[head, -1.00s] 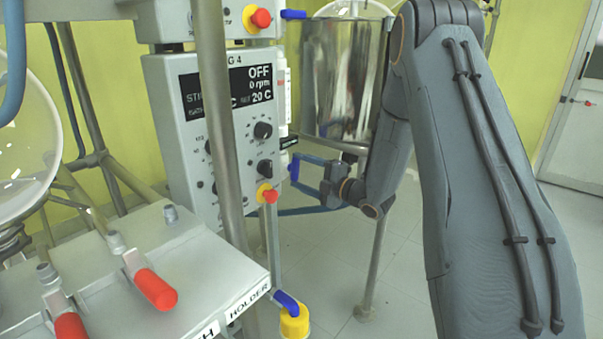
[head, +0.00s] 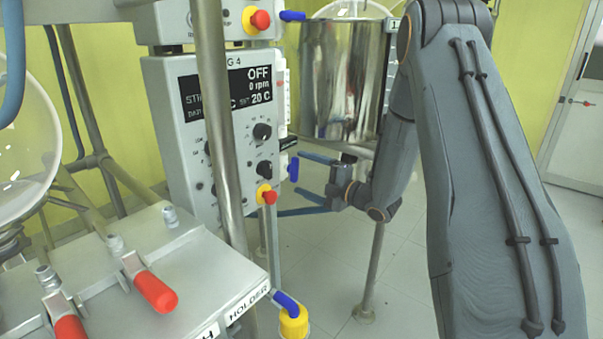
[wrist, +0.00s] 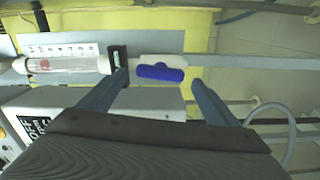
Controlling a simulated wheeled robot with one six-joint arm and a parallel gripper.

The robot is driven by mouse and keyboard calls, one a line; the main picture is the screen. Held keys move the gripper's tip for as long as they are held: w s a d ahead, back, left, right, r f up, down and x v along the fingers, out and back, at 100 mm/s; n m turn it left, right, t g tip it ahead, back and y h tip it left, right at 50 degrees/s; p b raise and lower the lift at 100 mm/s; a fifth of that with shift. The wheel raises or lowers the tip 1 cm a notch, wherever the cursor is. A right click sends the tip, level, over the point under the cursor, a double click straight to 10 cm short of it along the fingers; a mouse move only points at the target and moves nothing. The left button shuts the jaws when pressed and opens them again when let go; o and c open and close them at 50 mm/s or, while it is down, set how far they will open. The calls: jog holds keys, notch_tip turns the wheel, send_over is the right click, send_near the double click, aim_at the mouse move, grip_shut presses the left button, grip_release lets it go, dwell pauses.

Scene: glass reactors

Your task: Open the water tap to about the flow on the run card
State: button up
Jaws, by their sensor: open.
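The water tap's blue handle (wrist: 160,73) sits at the end of a clear flow tube (wrist: 68,65) with a printed scale and a reddish float. In the wrist view the handle lies roughly in line with the tube. In the head view the blue handle (head: 293,170) stands at the right edge of the grey control box. My gripper (head: 292,184) is open to the right of the handle, its two blue-grey fingers spread. In the wrist view the handle shows between the fingers, with a gap on the right side; contact cannot be told. The scale is too small to read.
A steel vessel (head: 342,80) stands behind my gripper. A metal post (head: 212,120) crosses the box. Red-handled clamps lie front left.

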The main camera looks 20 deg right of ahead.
jog(key=v, duration=0.6)
jog(key=shift+w+p, duration=0.1)
jog(key=shift+p, duration=0.2)
